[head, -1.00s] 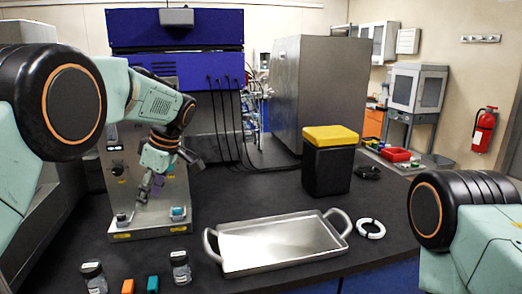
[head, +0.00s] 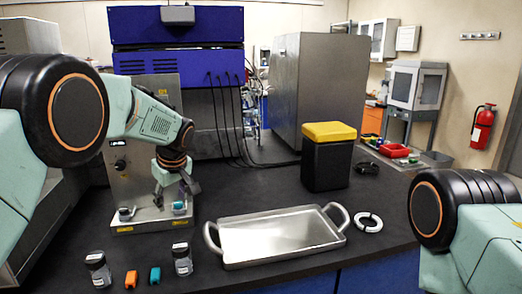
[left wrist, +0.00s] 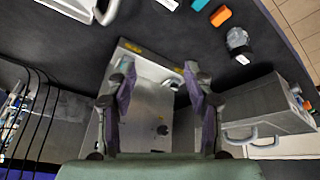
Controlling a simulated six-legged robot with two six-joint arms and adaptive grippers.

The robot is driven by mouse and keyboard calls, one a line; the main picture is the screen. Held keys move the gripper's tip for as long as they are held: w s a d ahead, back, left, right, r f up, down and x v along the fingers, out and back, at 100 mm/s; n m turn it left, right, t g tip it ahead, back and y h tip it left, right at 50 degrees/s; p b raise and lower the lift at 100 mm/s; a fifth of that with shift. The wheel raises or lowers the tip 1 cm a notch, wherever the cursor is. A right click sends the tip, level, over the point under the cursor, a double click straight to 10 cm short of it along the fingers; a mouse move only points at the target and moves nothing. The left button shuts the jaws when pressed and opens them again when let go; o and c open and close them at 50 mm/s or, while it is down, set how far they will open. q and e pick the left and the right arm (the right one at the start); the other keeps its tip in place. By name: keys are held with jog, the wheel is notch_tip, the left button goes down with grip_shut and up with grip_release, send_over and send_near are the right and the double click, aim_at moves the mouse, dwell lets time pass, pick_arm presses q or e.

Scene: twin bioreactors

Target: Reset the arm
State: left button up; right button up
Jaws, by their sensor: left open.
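My left arm comes in from the left in the head view. Its gripper (head: 174,194) hangs downward in front of the metal bioreactor stand (head: 122,185), above the stand's base. In the left wrist view the two purple-grey fingers of this gripper (left wrist: 160,84) are spread apart, with nothing between them. The metal stand (left wrist: 150,105) lies behind them. My right arm shows only as a black and mint joint at the right edge of the head view; its gripper is out of view.
A silver tray (head: 280,259) lies on the dark bench, with a white ring (head: 369,223) beside it. Two small jars (head: 97,270) (head: 182,260), an orange block (head: 131,279) and a teal block (head: 155,275) stand at the front left. A yellow-lidded black bin (head: 327,165) stands behind the tray.

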pick_arm(q)
jog(key=s+d+f+m+h+b, duration=0.15)
jog(key=s+f+m, duration=0.4)
jog(key=f, duration=0.75)
jog(key=s+d+f+m+h+b, duration=0.1)
jog(key=s+f+m+h+b, duration=0.15)
jog(key=s+f, duration=0.8)
jog(key=s+f+g+b, duration=0.1)
jog(key=s+f+b, duration=0.2)
jog(key=s+f, duration=0.3)
jog(key=s+a+f+m+g+b, duration=0.1)
jog(key=s+f+b, duration=0.2)
jog(key=s, duration=1.4)
jog(key=s+a+f+g+y+b, duration=0.1)
jog(key=s+f+g+b, duration=0.1)
jog(key=s+f, duration=0.9)
jog(key=shift+s+b, duration=0.7)
jog(key=shift+b, duration=0.2)
jog(key=shift+w+a, duration=0.1)
